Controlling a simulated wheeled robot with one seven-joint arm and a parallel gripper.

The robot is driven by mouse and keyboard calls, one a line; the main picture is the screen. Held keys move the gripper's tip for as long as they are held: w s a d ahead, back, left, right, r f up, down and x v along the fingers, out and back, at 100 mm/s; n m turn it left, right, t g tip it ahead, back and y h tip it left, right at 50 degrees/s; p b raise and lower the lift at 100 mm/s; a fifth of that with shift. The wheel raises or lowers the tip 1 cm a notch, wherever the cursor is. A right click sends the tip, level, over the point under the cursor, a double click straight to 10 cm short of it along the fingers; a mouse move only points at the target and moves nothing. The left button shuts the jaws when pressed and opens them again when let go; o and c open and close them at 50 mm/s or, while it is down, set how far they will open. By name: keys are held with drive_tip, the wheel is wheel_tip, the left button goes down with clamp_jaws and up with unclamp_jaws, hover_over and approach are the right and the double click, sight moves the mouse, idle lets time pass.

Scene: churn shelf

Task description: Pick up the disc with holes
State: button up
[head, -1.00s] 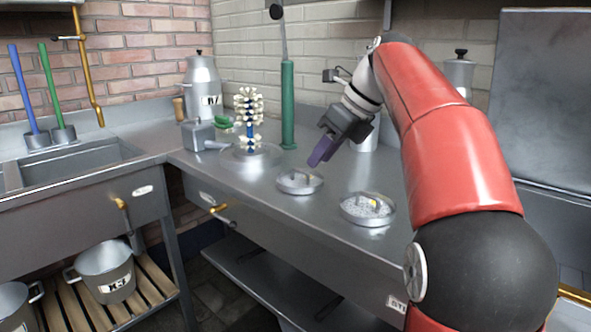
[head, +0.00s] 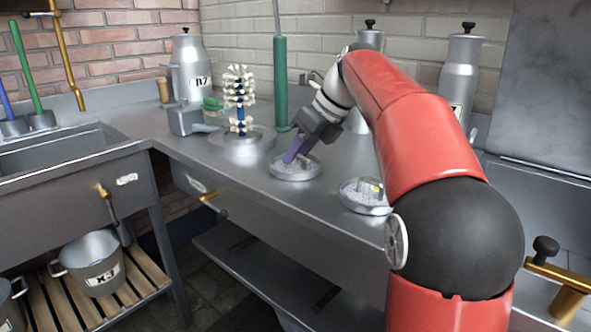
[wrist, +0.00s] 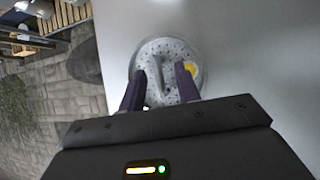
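A round metal disc with holes (head: 296,175) lies on the steel counter under my gripper (head: 289,159). In the wrist view the disc (wrist: 165,49) shows small holes, an upright bar handle and a yellow spot at its right. My purple fingers (wrist: 161,78) are apart, one on each side of the handle, with gaps visible. They reach down over the disc; I cannot tell whether they touch it. A second perforated disc (head: 357,203) with a handle and a yellow part lies to the right, partly behind my arm.
A stand with stacked white pieces (head: 240,88), a green post (head: 280,85) and a metal can (head: 193,70) stand behind. Another can (head: 460,75) is at the right. The counter's front edge runs close to both discs. A sink (head: 65,150) is at the left.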

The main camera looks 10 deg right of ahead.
drive_tip(key=shift+c, duration=0.3)
clamp_jaws()
drive_tip(key=shift+r, duration=0.1)
